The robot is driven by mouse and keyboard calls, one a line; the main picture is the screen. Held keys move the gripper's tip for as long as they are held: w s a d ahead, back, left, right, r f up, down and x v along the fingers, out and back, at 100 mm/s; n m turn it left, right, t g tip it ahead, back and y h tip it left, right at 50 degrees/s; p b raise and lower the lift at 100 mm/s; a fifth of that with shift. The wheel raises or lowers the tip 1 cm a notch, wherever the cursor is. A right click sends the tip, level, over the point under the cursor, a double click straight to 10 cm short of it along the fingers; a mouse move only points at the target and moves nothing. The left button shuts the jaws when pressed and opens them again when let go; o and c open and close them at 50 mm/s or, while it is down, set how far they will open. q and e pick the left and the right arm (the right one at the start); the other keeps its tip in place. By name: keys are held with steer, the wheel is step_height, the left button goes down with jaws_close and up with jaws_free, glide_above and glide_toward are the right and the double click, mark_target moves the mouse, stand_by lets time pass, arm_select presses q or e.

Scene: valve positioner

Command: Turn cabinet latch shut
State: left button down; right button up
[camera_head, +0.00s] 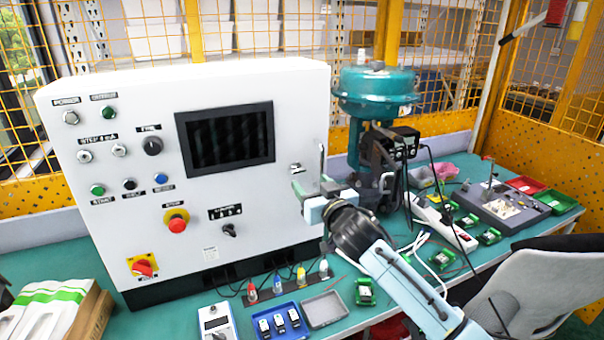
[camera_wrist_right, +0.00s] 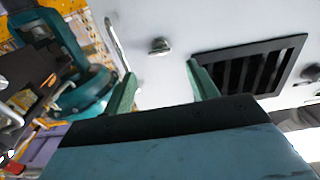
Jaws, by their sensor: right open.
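The white control cabinet (camera_head: 150,215) stands on the green bench. A small silver latch (camera_head: 296,168) sits on its front near the right edge, and it also shows in the right wrist view (camera_wrist_right: 160,47). A thin metal handle (camera_head: 322,160) stands just right of it. My right gripper (camera_head: 312,184) is open and empty in front of the cabinet's right edge. In the right wrist view its green fingers (camera_wrist_right: 160,76) are apart, with the latch beyond the gap and no visible contact. The latch's exact angle is too small to tell. My left gripper is out of view.
The dark screen (camera_head: 225,138) is left of the latch, with several knobs and buttons around it. A teal valve actuator (camera_head: 375,95) stands right of the cabinet. A chair (camera_head: 545,285) is at right.

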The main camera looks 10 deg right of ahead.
mark_target(299, 170)
steer(key=shift+w+a, duration=0.2)
steer(key=shift+w, duration=0.9)
steer(key=shift+w+a, duration=0.25)
steer(key=shift+w, duration=0.8)
steer(key=shift+w+a, duration=0.2)
steer(key=shift+w, duration=0.9)
steer(key=c, duration=1)
